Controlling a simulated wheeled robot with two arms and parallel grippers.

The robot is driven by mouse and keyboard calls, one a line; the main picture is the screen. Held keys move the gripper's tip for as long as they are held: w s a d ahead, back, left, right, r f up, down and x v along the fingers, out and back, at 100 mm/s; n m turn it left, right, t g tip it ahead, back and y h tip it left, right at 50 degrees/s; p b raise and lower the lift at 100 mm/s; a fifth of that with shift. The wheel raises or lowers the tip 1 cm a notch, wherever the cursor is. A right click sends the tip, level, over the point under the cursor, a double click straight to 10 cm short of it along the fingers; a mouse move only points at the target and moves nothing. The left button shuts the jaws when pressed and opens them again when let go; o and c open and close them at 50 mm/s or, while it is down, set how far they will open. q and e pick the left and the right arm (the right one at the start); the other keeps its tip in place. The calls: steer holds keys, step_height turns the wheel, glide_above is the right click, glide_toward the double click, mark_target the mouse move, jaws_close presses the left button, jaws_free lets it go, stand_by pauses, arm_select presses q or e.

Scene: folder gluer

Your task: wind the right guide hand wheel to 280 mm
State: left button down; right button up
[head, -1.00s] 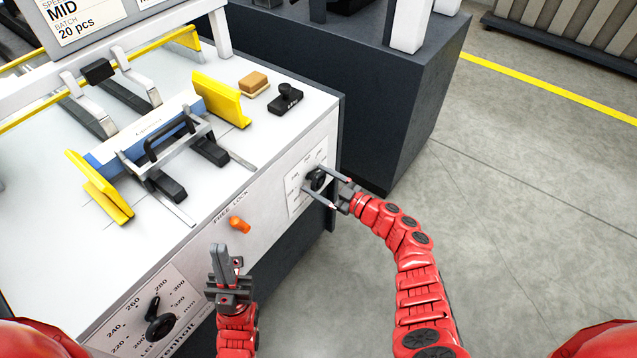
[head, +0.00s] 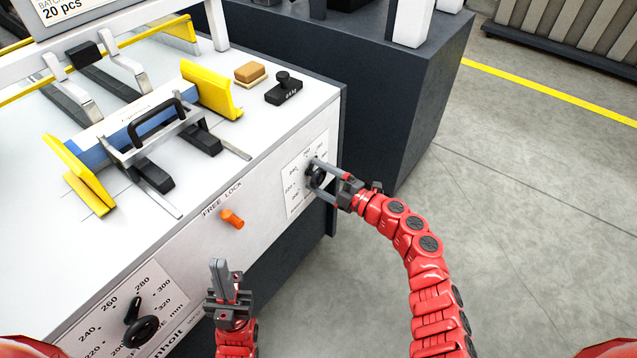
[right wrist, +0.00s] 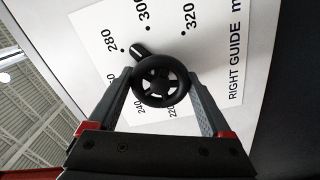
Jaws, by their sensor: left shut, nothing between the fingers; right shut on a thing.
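The right guide hand wheel (right wrist: 163,82) is black and spoked, on a white dial plate (right wrist: 215,60) lettered RIGHT GUIDE. Its black pointer (right wrist: 138,52) lies close to the 280 dot, a little to its 300 side in the right wrist view; the wheel covers the pointer's root. My right gripper (right wrist: 166,78) has one finger on each side of the wheel and is shut on it. In the head view the right gripper (head: 316,178) partly hides the wheel and dial. My left gripper (head: 219,266) is shut and empty, in front of the machine.
An orange lock knob (head: 232,219) sticks out between the dials. A second hand wheel (head: 140,330) with its own dial is at lower left. On the machine top are yellow guides (head: 212,88), a sponge-like block (head: 250,73) and a small black device (head: 284,88). Open floor lies right.

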steer(key=shift+f+n+b, duration=0.1)
steer(key=shift+n+b, duration=0.85)
steer(key=shift+n, duration=0.35)
steer(key=o, duration=1.2)
steer(key=shift+c, duration=0.2)
steer(key=p+v, duration=0.1)
steer(key=v, duration=1.6)
steer(key=shift+s+d+p, duration=0.15)
steer(key=shift+p, duration=0.25)
